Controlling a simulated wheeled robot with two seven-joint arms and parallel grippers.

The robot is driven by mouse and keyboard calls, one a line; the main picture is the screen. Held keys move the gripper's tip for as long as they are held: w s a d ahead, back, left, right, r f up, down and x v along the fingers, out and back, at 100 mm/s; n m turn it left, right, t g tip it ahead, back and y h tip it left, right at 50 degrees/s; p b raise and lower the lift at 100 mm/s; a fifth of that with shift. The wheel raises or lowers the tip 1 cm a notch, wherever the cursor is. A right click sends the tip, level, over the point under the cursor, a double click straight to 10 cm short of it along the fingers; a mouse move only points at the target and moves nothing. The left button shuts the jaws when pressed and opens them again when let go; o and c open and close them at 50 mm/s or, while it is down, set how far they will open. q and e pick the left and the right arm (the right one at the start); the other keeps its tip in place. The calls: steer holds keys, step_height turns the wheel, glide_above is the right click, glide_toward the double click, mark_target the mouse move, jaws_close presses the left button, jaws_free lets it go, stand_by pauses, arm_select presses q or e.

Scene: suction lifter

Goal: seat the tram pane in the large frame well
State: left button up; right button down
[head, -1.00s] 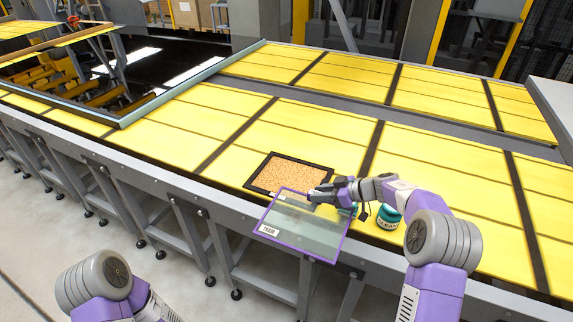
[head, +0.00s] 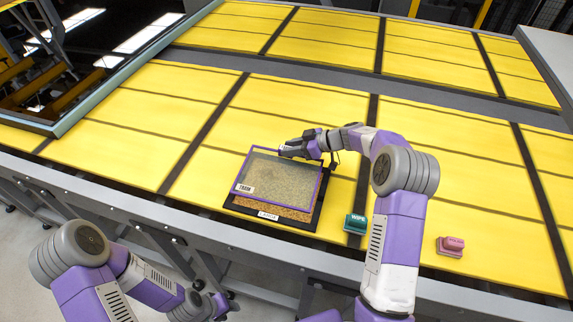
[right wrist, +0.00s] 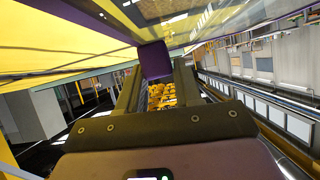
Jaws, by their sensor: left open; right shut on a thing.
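The tram pane (head: 285,172) is a clear sheet with a purple border and a white label reading TRAM. It lies over the large frame well (head: 292,221), a black frame with a speckled tan floor and a label at its front. The pane is shifted toward the far left, leaving a strip of floor bare at the front. I cannot tell whether it touches the frame. My right gripper (head: 291,151) is shut at the pane's far edge. The right wrist view shows a purple piece (right wrist: 154,60) by its fingertips. My left gripper (head: 219,303) is low at the front, away from the pane.
A teal WIPE box (head: 355,223) stands right of the frame, with a pink block (head: 452,244) on a dark base farther right. The yellow table (head: 435,150) is otherwise clear around them. A dark opening with a grey-green rim (head: 130,80) lies at upper left.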

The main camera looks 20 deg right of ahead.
mark_target(298, 159)
step_height(298, 159, down, 6)
steer(key=shift+w+r+b, duration=0.1)
steer(key=shift+w+b, duration=0.05)
steer(key=shift+b, duration=0.25)
steer(key=c, duration=0.8)
jaws_free()
steer(key=shift+o, duration=0.2)
steer(key=p+v, duration=0.1)
steer(key=v, duration=1.1)
